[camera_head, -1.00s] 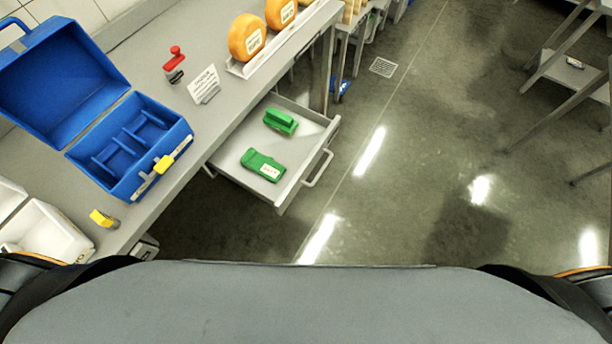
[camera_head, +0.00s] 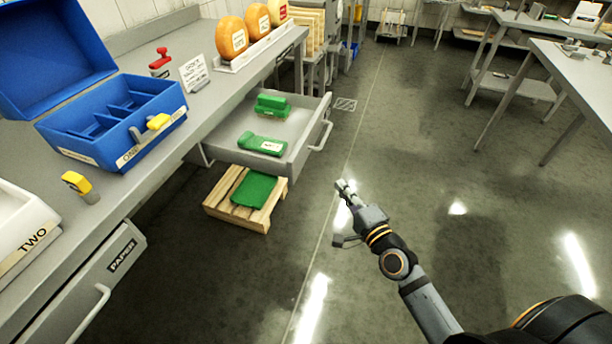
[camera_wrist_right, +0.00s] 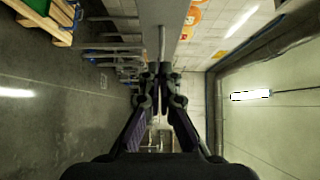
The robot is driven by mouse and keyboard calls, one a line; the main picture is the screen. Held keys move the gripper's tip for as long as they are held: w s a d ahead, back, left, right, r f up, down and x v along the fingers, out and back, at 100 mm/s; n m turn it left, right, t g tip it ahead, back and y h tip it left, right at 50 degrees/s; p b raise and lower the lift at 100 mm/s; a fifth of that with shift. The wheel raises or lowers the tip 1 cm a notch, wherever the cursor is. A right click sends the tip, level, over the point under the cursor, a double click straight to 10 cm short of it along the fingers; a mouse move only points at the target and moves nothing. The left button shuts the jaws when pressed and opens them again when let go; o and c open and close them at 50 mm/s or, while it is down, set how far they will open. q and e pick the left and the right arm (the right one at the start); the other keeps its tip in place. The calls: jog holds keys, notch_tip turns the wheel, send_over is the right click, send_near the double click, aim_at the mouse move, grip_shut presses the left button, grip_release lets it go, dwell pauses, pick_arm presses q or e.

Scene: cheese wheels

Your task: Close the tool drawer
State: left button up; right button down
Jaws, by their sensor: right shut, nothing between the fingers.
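The tool drawer (camera_head: 302,149) is pulled out from under the grey workbench, with its bar handle (camera_head: 326,134) facing right. Two green tools lie in it, a block-like one (camera_head: 272,105) and a longer labelled one (camera_head: 262,144). My right gripper (camera_head: 344,187) is shut and empty, in front of the drawer and below and right of its handle, apart from it. In the right wrist view the shut fingertips (camera_wrist_right: 160,68) point toward a grey panel with a bar, which looks like the drawer front (camera_wrist_right: 150,22). My left gripper is out of view.
A pallet (camera_head: 236,215) with a green cloth stands on the floor below the drawer. An open blue toolbox (camera_head: 120,125) and cheese wheels (camera_head: 233,37) stand on the workbench (camera_head: 128,193). The floor right of the drawer is clear.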

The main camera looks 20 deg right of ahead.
send_near(305, 153)
jog(key=w+d, duration=0.2)
jog(key=w, duration=0.2)
jog(key=shift+w+a+f, duration=0.1)
jog(key=shift+w+a, duration=0.35)
jog(key=shift+a, duration=0.3)
jog(key=shift+w+a, duration=0.4)
jog(key=shift+a, duration=0.4)
jog(key=shift+w, duration=0.1)
